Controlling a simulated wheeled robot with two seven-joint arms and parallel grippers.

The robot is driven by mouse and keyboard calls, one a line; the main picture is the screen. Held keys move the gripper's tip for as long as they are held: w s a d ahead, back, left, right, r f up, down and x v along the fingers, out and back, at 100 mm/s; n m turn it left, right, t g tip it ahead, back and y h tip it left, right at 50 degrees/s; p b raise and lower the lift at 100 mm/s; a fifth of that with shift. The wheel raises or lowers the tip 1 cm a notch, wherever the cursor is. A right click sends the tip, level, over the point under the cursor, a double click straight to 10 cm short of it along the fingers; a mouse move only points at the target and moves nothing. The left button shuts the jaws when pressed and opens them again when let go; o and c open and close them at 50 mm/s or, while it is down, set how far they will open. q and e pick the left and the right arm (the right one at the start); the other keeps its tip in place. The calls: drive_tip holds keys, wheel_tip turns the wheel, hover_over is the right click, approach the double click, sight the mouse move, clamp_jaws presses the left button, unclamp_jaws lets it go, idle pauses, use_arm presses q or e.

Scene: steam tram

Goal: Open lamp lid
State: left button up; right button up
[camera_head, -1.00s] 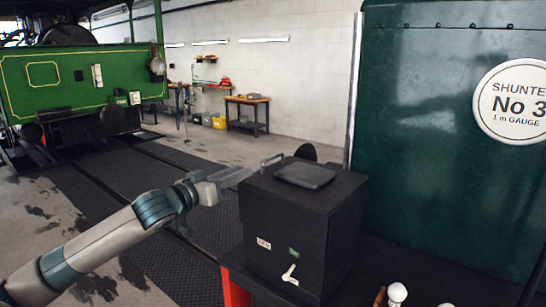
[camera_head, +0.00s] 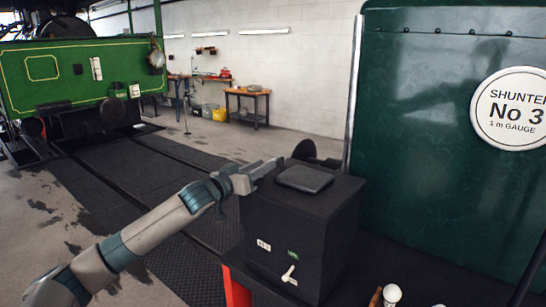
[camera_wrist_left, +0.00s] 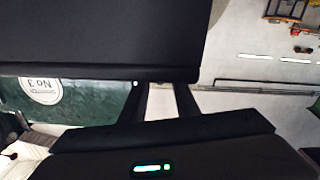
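The lamp (camera_head: 300,226) is a black box with a small white lever and two small labels on its front. Its lid (camera_head: 306,178), a dark flat plate on top, lies shut. My left gripper (camera_head: 266,168) is at the top left edge of the lamp, beside the lid. It covers the place of the thin loop handle, which I cannot see now. In the left wrist view the two fingers (camera_wrist_left: 163,98) stand apart with a gap between them, below a large dark surface. Their tips are partly hidden, and contact cannot be told. My right gripper is out of view.
A dark green panel (camera_head: 430,150) with a round white sign (camera_head: 512,108) rises to the right. The lamp stands on a ledge with a red end (camera_head: 237,288). A small white knob (camera_head: 391,293) is at the front. Open floor lies left.

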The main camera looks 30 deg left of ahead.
sight(281, 157)
use_arm(q)
drive_tip(key=shift+w+d+p, duration=0.15)
drive_tip(key=shift+w+p, duration=0.4)
drive_tip(key=shift+w, duration=0.9)
drive_tip(key=shift+w+d+p, duration=0.1)
drive_tip(key=shift+w+p, duration=0.45)
drive_tip(key=shift+w, duration=0.85)
clamp_jaws()
